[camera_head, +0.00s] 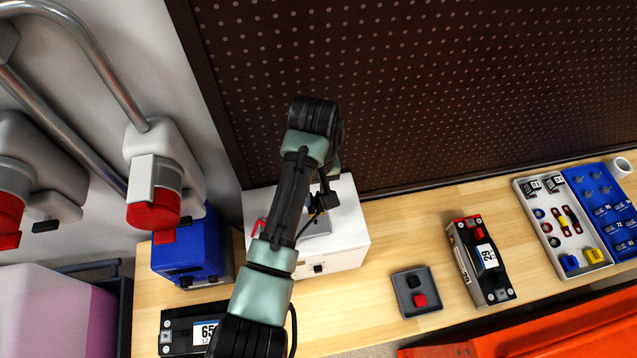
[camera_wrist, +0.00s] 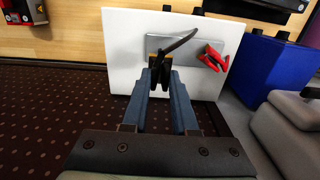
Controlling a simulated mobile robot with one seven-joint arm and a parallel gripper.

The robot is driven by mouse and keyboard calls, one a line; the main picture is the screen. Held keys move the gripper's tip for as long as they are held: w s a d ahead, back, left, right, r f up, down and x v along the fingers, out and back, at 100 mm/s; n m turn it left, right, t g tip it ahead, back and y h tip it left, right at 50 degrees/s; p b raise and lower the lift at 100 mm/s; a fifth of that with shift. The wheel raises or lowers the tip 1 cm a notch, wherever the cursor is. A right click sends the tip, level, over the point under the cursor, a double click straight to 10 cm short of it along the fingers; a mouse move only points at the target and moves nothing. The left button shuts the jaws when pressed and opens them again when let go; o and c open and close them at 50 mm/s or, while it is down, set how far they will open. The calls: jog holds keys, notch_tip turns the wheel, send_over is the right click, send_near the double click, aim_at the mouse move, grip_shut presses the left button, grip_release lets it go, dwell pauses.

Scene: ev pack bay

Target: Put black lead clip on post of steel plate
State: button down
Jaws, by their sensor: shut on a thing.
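My gripper (camera_wrist: 161,84) is shut on the black lead clip (camera_wrist: 159,68), with one blue-grey finger on each side of it. A dark lead runs up and right from the clip. The clip is at the near left edge of the steel plate (camera_wrist: 192,45) in the wrist view. I cannot tell whether it touches the plate; any post under it is hidden. A red clip (camera_wrist: 213,57) sits on the plate's other end. In the head view my gripper (camera_head: 322,203) is over the white box (camera_head: 345,250) bearing the plate (camera_head: 318,226), and my arm hides much of it.
A blue box (camera_head: 185,250) stands left of the white box. A black battery (camera_head: 190,325) lies in front. To the right are a small grey tray (camera_head: 402,302), another battery (camera_head: 466,262) and parts trays (camera_head: 525,200). A dark pegboard (camera_head: 420,80) rises close behind.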

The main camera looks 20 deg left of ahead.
jog(key=shift+s+f+b, duration=0.15)
jog(key=shift+f+b, duration=0.5)
jog(key=shift+f, duration=0.05)
notch_tip(320, 180, down, 4)
jog(key=b, duration=0.3)
jog(key=shift+r+b, duration=0.15)
jog(key=shift+b, duration=0.2)
jog(key=shift+f, duration=0.2)
jog(key=shift+p, duration=0.55)
jog(key=shift+f, duration=0.95)
jog(key=c, duration=0.6)
grip_release()
